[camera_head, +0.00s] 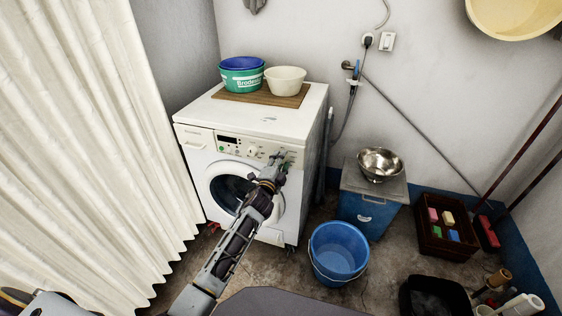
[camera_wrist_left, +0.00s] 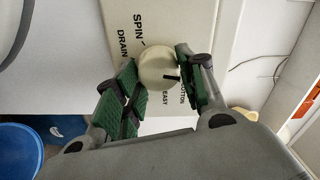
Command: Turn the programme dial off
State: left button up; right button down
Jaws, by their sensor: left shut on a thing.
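The white washing machine (camera_head: 250,200) stands against the wall in the head view, its control panel (camera_head: 228,143) along the upper front. The round cream programme dial (camera_wrist_left: 158,66) shows in the left wrist view, with a black pointer mark toward the lettering ending in "TTON". The words SPIN, DRAIN and EASY are printed around it. My left gripper (camera_head: 279,161) is at the right part of the panel. In the wrist view its green-padded fingers (camera_wrist_left: 158,82) are on either side of the dial, shut on it. In the head view the gripper hides the dial. My right gripper is not seen.
Green and blue basins (camera_head: 241,80) and a cream bowl (camera_head: 285,80) stand on a board on top. A blue bucket (camera_head: 339,252) and a blue cabinet (camera_head: 366,212) with a steel bowl (camera_head: 380,163) are to the right. A white curtain (camera_head: 90,130) hangs at left.

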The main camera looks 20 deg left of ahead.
pick_arm(q)
jog(key=shift+n, duration=1.1)
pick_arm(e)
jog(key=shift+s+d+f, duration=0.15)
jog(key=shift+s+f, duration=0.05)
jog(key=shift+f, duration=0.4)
pick_arm(q)
jog(key=shift+p, duration=0.3)
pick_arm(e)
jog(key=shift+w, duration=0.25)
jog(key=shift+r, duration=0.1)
